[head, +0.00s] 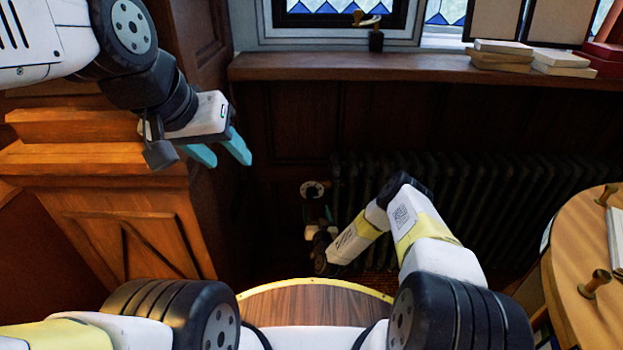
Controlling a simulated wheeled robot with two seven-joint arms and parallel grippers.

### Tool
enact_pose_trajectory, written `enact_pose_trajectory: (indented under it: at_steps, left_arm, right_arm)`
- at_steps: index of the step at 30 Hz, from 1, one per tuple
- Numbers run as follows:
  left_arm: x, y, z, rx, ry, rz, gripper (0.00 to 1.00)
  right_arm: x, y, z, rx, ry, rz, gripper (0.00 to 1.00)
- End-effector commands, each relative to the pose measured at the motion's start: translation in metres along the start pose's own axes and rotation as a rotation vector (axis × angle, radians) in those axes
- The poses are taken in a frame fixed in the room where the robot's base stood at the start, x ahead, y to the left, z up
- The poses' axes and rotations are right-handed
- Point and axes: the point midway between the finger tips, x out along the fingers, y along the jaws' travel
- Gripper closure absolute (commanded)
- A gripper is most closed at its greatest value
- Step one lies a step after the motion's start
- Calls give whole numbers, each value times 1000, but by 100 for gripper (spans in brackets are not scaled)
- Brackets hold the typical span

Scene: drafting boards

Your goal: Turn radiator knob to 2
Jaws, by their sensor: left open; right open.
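The dark ribbed radiator (480,195) stands against the panelled wall under the sill. A small round pale knob (315,188) with a dark centre is at its left end; its markings are too small to read. My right arm reaches down and forward, and my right gripper (320,212) is just below the knob, small and dark. Its fingertips are hard to make out, and I cannot tell whether they touch the knob. My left gripper (222,152) is open and empty, with teal fingers, beside the wooden cabinet and well to the left of the knob.
A wooden cabinet (150,225) stands close on the left, under my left arm. A round wooden table (580,255) with brass pegs is on the right. The window sill (400,68) holds books (500,55) and a small brass-topped object (374,38).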

Motion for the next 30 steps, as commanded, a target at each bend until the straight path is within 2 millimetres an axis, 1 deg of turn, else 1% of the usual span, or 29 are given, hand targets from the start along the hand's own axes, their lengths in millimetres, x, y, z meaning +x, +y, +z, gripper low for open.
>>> enact_pose_trajectory:
  at_steps: [2,9,12,15,19,26,27,29,30]
  left_arm:
    - [0,0,0,0,0,0,54]
    - [0,0,0,0,0,0,54]
    - [0,0,0,0,0,0,54]
    - [0,0,0,0,0,0,54]
    - [0,0,0,0,0,0,54]
    - [0,0,0,0,0,0,54]
    - [0,0,0,0,0,0,54]
    - [0,0,0,0,0,0,54]
    - [0,0,0,0,0,0,54]
  right_arm:
    - [8,0,-1,0,4,0,33]
    - [47,0,-1,-1,3,0,33]
    - [60,-1,-1,0,2,0,33]
    - [70,-1,-1,0,2,-1,33]
    - [75,-1,-1,1,0,-1,33]
    - [75,-1,-1,1,-1,-1,33]
    - [75,-1,-1,1,0,-1,41]
    - [75,-1,-1,1,0,-1,52]
    - [75,-1,-1,1,0,-1,60]
